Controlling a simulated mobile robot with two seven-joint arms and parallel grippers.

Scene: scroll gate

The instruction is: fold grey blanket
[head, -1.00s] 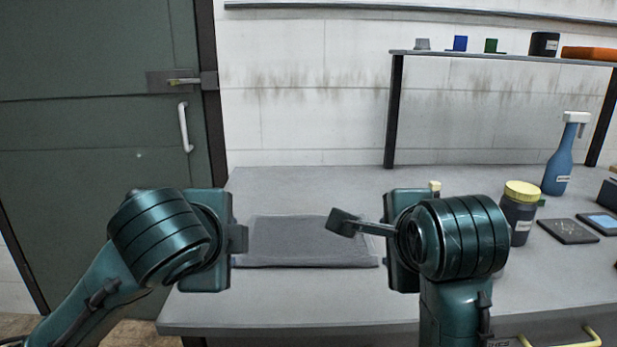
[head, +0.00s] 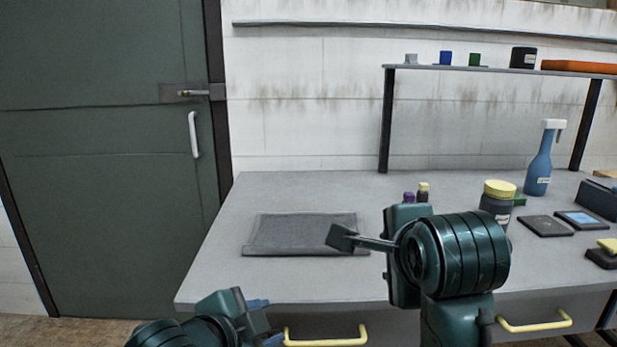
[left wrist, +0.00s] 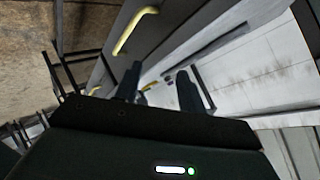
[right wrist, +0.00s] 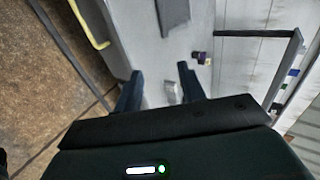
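The grey blanket (head: 298,233) lies flat on the workbench, left of centre, as a dark rectangle. Part of it also shows at the top edge of the right wrist view (right wrist: 173,14). My left gripper (head: 265,322) is low in front of the bench's front edge, nearer me than the blanket; its fingers are apart and empty in the left wrist view (left wrist: 157,88). Neither gripper holds the blanket.
Two small bottles (head: 423,192), a yellow-lidded jar (head: 497,205), a blue spray bottle (head: 540,160) and flat dark pads (head: 545,226) stand right on the bench (head: 215,262). A raised shelf (head: 480,69) is behind. Drawers with yellow handles (head: 327,342) are below.

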